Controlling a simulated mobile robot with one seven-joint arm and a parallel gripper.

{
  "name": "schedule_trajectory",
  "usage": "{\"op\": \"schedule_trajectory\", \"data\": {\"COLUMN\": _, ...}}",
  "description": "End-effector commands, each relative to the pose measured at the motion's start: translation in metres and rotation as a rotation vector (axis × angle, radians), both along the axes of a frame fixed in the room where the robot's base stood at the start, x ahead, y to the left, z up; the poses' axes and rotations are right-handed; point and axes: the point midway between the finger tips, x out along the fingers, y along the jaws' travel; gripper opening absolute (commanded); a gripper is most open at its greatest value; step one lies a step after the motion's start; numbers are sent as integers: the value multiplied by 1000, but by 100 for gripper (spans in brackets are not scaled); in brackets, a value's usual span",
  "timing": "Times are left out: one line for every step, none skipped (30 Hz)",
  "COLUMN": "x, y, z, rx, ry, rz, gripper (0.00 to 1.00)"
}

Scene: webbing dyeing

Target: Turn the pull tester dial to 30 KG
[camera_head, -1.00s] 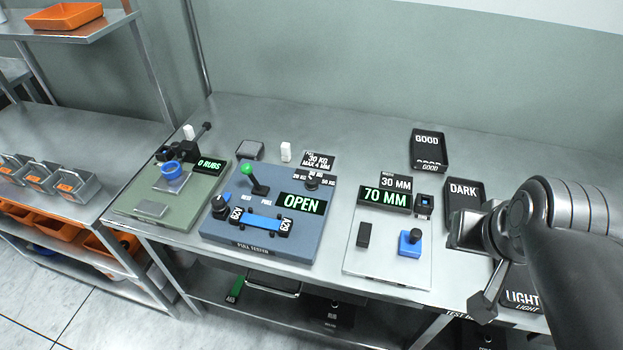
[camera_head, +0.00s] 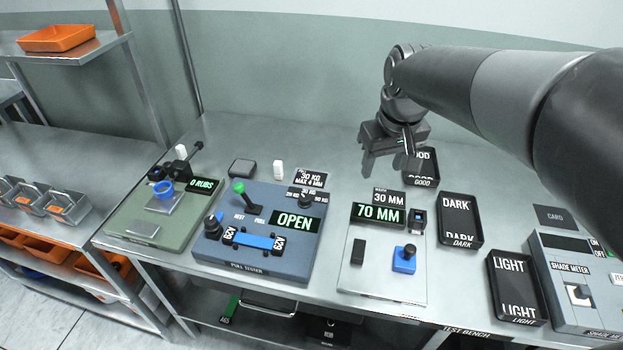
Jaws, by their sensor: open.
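The pull tester (camera_head: 228,254) is a blue box on the bench, left of centre. Its dial (camera_head: 305,200) is a small dark knob at the back right of its top, with small KG labels around it; its exact pointing is too small to tell. A green-knobbed lever (camera_head: 240,190) stands to its left. The display (camera_head: 294,222) reads OPEN. A blue strap (camera_head: 254,241) lies between two black clamps. A 30 KG, MAX 4 MM card (camera_head: 312,178) stands behind the dial. My gripper (camera_head: 388,168) is open and empty, pointing down, above the bench, right of the dial and apart from it.
Right of the tester is a white plate device with a 70 MM display (camera_head: 378,214). Black trays GOOD (camera_head: 421,182), DARK (camera_head: 460,240) and LIGHT (camera_head: 516,308) lie farther right, beside a shade meter (camera_head: 575,316). A green rub tester (camera_head: 122,234) is at left.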

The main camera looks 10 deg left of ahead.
Motion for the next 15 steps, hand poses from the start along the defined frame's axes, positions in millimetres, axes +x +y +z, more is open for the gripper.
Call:
{"op": "schedule_trajectory", "data": {"x": 12, "y": 17, "z": -8, "rx": -12, "ry": 23, "rz": 41, "gripper": 51}}
{"op": "schedule_trajectory", "data": {"x": 18, "y": 26, "z": -11, "rx": -17, "ry": 33, "rz": 63, "gripper": 51}}
{"op": "schedule_trajectory", "data": {"x": 26, "y": 38, "z": -17, "rx": -24, "ry": 46, "rz": 94, "gripper": 51}}
{"op": "schedule_trajectory", "data": {"x": 32, "y": 48, "z": -21, "rx": -31, "ry": 56, "rz": 117, "gripper": 51}}
{"op": "schedule_trajectory", "data": {"x": 37, "y": 58, "z": -25, "rx": -38, "ry": 67, "rz": 140, "gripper": 51}}
{"op": "schedule_trajectory", "data": {"x": 43, "y": 70, "z": -32, "rx": -46, "ry": 81, "rz": 170, "gripper": 51}}
{"op": "schedule_trajectory", "data": {"x": 48, "y": 81, "z": -37, "rx": -53, "ry": 90, "rz": 194, "gripper": 51}}
{"op": "schedule_trajectory", "data": {"x": 53, "y": 90, "z": -43, "rx": -59, "ry": 100, "rz": 215, "gripper": 51}}
{"op": "schedule_trajectory", "data": {"x": 58, "y": 104, "z": -50, "rx": -67, "ry": 113, "rz": 245, "gripper": 51}}
{"op": "schedule_trajectory", "data": {"x": 61, "y": 113, "z": -56, "rx": -74, "ry": 122, "rz": 266, "gripper": 51}}
{"op": "schedule_trajectory", "data": {"x": 64, "y": 122, "z": -61, "rx": -79, "ry": 130, "rz": 286, "gripper": 51}}
{"op": "schedule_trajectory", "data": {"x": 68, "y": 133, "z": -68, "rx": -87, "ry": 141, "rz": 310, "gripper": 51}}
{"op": "schedule_trajectory", "data": {"x": 70, "y": 141, "z": -73, "rx": -92, "ry": 147, "rz": 328, "gripper": 51}}
{"op": "schedule_trajectory", "data": {"x": 72, "y": 148, "z": -78, "rx": -97, "ry": 154, "rz": 344, "gripper": 51}}
{"op": "schedule_trajectory", "data": {"x": 74, "y": 156, "z": -83, "rx": -102, "ry": 160, "rz": 360, "gripper": 51}}
